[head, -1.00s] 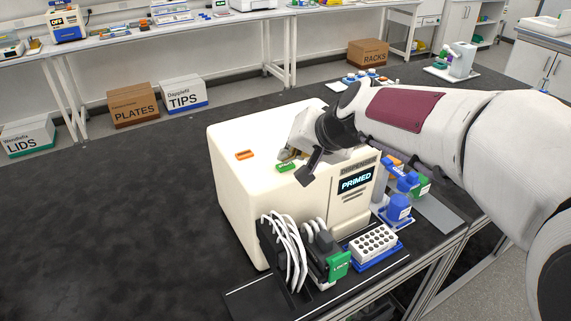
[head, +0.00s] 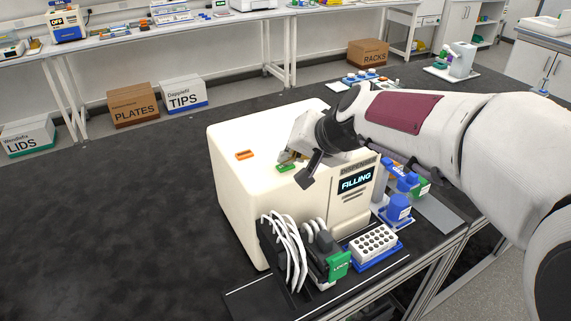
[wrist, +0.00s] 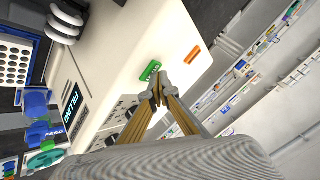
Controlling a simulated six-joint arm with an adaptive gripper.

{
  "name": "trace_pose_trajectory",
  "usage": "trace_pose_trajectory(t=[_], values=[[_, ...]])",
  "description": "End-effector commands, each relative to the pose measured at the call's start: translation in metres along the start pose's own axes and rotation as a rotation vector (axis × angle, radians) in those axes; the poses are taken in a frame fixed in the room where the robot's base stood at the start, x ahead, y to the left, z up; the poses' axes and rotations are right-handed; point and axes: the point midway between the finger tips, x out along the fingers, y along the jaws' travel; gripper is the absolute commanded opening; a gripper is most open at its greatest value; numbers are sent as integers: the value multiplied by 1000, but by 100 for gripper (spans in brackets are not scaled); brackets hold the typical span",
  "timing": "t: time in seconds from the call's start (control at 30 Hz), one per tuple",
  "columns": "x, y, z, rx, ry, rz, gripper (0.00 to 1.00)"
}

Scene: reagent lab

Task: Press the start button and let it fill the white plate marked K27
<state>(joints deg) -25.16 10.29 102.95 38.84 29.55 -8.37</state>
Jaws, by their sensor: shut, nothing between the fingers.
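The dispenser (head: 235,185) is a cream box on the black bench, and its display (head: 356,181) reads FILLING. A green button (head: 287,168) and an orange button (head: 244,155) sit on its top. My gripper (wrist: 161,99) is shut and empty, its tips right by the green button (wrist: 150,70) in the wrist view. I cannot tell whether they touch it. A white plate with round wells (head: 372,242) sits on a blue base in front of the dispenser. It also shows in the wrist view (wrist: 14,62). No K27 mark is legible.
A pump head with white tubes (head: 290,250) and a green LOCK tab (head: 339,265) stands at the dispenser's front. Blue-capped bottles (head: 398,210) stand to its right. The bench (head: 110,230) is clear on the left.

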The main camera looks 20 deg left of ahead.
Motion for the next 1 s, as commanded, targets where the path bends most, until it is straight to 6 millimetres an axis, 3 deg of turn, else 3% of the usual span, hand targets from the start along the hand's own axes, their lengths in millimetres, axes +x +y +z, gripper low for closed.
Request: trace_pose_trajectory(t=[1.0], values=[[-10, -7, -7, -1, 0, 0, 0]])
